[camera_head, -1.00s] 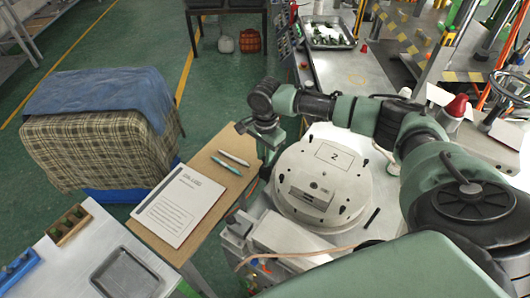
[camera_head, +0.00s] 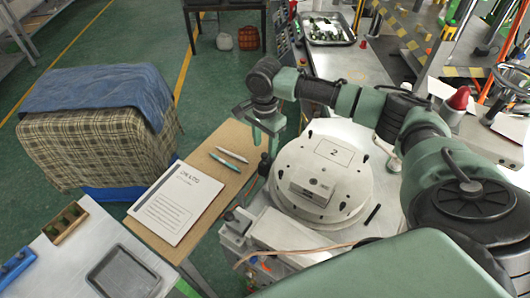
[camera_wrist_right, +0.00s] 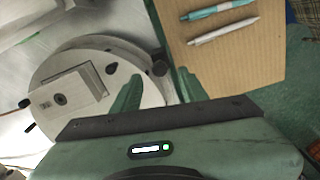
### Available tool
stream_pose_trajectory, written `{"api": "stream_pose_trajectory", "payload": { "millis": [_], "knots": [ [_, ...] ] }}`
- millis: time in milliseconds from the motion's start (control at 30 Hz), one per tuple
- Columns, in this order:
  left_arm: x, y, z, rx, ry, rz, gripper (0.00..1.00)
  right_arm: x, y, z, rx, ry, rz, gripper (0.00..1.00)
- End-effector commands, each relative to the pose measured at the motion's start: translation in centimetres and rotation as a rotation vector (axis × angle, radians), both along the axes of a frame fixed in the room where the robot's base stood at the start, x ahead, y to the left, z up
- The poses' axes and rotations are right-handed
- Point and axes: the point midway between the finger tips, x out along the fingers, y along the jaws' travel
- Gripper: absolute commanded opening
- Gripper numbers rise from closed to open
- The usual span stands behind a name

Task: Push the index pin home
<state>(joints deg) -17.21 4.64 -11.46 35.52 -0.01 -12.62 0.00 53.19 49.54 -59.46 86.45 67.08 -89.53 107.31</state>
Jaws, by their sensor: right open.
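A round pale turntable (camera_head: 345,199) marked "2" stands on the bench, with a grey block (camera_head: 308,190) on its top. A dark round knob, which looks like the index pin (camera_head: 265,160), is at its left edge. The knob also shows at the disc's rim in the right wrist view (camera_wrist_right: 160,67). I cannot tell how far in it sits. My right gripper (camera_head: 265,140) is open and empty, its green fingers pointing down above the knob. In the right wrist view the gripper (camera_wrist_right: 158,88) has its fingers apart, with the knob between and beyond their tips. My left gripper is out of view.
A wooden board (camera_head: 233,139) with two pens and a printed sheet (camera_head: 178,205) lies left of the turntable. A cable (camera_head: 285,253) runs along the front of the fixture. A red-topped lamp (camera_head: 458,99) stands at right. A metal tray (camera_head: 122,272) is at front left.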

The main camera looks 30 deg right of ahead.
Motion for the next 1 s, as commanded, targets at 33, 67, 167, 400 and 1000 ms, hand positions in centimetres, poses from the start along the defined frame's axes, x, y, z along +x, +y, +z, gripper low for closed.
{"api": "stream_pose_trajectory", "payload": {
  "millis": [33,67,167,400,1000],
  "knots": [
    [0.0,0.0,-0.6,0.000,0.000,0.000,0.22,0.0,-0.1,0.6,0.000,-0.002,0.000,0.43],
    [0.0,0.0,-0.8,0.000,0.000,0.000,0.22,0.1,-0.1,1.1,0.000,-0.003,0.000,0.43],
    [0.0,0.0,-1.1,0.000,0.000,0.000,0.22,0.1,-0.2,2.5,-0.001,0.000,-0.002,0.43],
    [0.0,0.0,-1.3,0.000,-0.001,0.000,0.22,0.0,-0.2,3.7,0.000,0.002,-0.002,0.43],
    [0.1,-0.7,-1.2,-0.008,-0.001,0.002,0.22,0.0,-0.1,3.7,0.000,0.002,-0.001,0.43]
  ]
}}
